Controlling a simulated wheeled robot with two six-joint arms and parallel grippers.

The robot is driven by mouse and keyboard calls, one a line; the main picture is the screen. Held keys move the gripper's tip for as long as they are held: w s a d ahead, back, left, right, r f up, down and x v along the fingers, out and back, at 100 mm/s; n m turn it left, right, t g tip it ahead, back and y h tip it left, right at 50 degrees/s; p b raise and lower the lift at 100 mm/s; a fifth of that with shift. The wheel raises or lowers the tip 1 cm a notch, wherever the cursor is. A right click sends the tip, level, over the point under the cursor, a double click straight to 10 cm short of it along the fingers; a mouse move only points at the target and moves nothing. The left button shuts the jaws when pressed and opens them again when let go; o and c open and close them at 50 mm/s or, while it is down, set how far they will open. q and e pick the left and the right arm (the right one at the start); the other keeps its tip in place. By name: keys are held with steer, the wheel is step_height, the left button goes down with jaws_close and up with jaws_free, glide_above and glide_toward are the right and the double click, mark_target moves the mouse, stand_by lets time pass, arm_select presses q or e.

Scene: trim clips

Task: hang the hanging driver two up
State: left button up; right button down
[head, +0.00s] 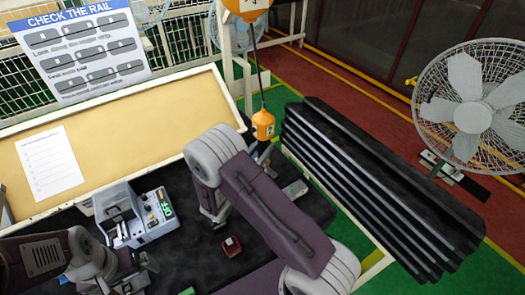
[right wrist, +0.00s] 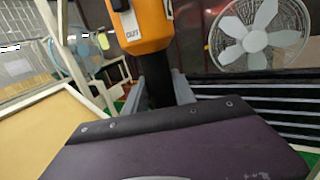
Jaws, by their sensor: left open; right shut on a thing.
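The hanging driver (head: 263,121) is orange and hangs on a dark cable below an orange housing (head: 247,8) at the top of the head view. In the right wrist view the driver (right wrist: 150,25) fills the top middle, close up and roughly upright. My right gripper (right wrist: 158,88) is shut on its black lower part. In the head view my right arm partly hides this gripper and the driver's lower end. My left gripper (head: 138,272) is open and empty, low at the left over the dark work surface.
A tan board (head: 120,140) lies behind. Black ribbed strips (head: 370,180) fill the right side, with a fan (head: 470,115) beyond.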

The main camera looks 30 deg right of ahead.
mark_target(262, 138)
step_height(262, 138, up, 4)
steer(key=shift+r+p, duration=0.1)
steer(key=shift+p, duration=0.95)
steer(key=shift+w+a+f+b, duration=0.6)
steer(key=shift+a+b, duration=0.05)
arm_select(q)
step_height(262, 138, up, 2)
arm_select(e)
steer(key=w+a+r, duration=0.2)
steer(key=w+a, duration=0.2)
steer(key=a, duration=0.1)
steer(key=shift+a+r, duration=0.1)
steer(key=shift+w, duration=0.15)
jaws_free()
